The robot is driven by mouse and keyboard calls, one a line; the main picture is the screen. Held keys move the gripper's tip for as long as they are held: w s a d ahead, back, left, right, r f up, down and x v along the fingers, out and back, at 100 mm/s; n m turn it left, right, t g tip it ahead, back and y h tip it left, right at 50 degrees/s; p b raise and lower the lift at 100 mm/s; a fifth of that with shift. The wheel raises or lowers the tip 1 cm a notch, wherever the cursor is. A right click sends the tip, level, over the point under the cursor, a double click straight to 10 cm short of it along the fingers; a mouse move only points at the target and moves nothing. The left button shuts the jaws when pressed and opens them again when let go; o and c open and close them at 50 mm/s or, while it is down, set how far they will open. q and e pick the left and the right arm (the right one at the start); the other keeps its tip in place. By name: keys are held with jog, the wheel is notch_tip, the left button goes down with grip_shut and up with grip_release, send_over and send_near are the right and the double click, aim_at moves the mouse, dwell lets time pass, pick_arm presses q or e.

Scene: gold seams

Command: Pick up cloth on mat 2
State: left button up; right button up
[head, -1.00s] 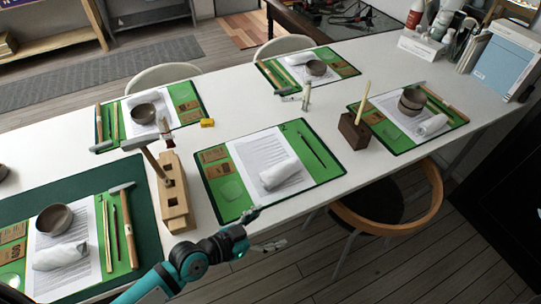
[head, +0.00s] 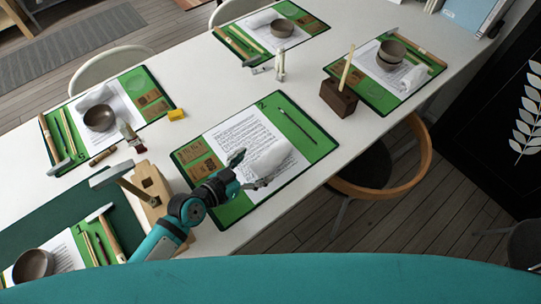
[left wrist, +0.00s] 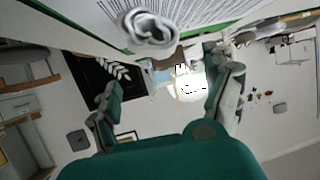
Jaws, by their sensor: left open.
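The cloth (head: 270,159) is a white roll on the printed sheet of mat 2 (head: 313,146), a green mat near the table's front edge. In the left wrist view the rolled cloth (left wrist: 151,31) shows near the top, with its spiral end facing the camera. My left gripper (head: 249,172) is open at the left end of the cloth, fingers spread. In the left wrist view the open, empty fingers (left wrist: 163,80) stand apart, with the cloth beyond them. I cannot tell whether a finger touches the cloth. My right gripper is not in view.
A dark pencil (head: 297,127) lies on mat 2, right of the cloth. A brown block (head: 338,98) stands to the right. A chair (head: 424,158) is at the front edge.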

aim_at(270, 156)
pick_arm(q)
jog(key=shift+w+d+f, duration=0.2)
jog(key=shift+w, duration=0.2)
jog(key=shift+w+d, duration=0.15)
jog(key=shift+w, duration=0.05)
jog(key=x, duration=0.4)
jog(key=shift+w+d+f+p, duration=0.15)
jog(key=shift+p, duration=0.25)
jog(key=shift+w+d+f, duration=0.15)
jog(key=shift+w, duration=0.05)
jog(key=shift+c, duration=1.5)
jog(key=c, duration=0.9)
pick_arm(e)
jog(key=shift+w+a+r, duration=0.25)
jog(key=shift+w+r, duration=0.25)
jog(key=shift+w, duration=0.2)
